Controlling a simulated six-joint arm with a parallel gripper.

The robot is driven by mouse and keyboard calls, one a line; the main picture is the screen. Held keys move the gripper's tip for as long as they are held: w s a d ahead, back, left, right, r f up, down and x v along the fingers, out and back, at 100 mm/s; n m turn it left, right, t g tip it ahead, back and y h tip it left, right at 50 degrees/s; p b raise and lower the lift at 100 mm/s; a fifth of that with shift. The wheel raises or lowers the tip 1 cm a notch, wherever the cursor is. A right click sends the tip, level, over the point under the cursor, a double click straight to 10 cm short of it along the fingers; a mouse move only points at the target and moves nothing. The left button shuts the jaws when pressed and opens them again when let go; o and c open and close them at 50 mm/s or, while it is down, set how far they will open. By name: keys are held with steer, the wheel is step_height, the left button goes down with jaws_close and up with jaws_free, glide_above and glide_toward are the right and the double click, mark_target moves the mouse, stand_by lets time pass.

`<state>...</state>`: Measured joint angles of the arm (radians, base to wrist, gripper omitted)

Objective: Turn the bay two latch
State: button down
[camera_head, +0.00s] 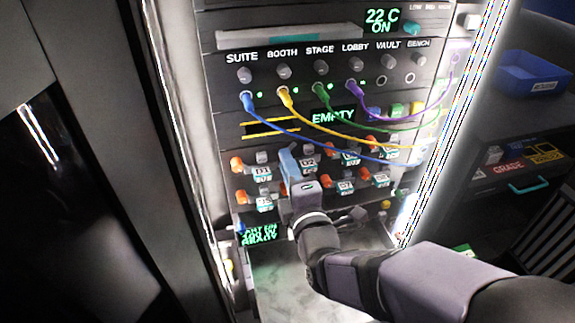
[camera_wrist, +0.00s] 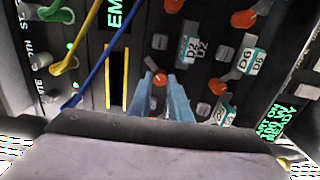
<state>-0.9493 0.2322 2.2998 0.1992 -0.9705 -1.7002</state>
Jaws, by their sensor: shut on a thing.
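The bay two latch is a small orange knob (camera_wrist: 159,80) beside the white D2 label (camera_wrist: 190,50) in the wrist view. My gripper (camera_wrist: 160,84) has its two blue fingers on either side of this knob and is shut on it. In the head view my gripper (camera_head: 287,160) reaches the panel just left of the D2 label (camera_head: 308,163). There the fingers hide the latch. How far the latch is turned cannot be told.
Neighbouring orange latches sit close by, at D1 (camera_head: 237,164), D5 (camera_head: 241,196) and D6 (camera_wrist: 217,83). Blue (camera_head: 300,132), yellow, green and purple cables hang across the panel above the bays. A green READY display (camera_head: 260,234) is at lower left. Bright door edges flank the panel.

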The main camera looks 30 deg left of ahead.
steer(key=c, duration=1.6)
jaws_free()
steer(key=shift+c, duration=0.2)
steer(key=v, duration=0.7)
steer(key=shift+b, duration=0.45)
steer(key=shift+s+d, duration=0.15)
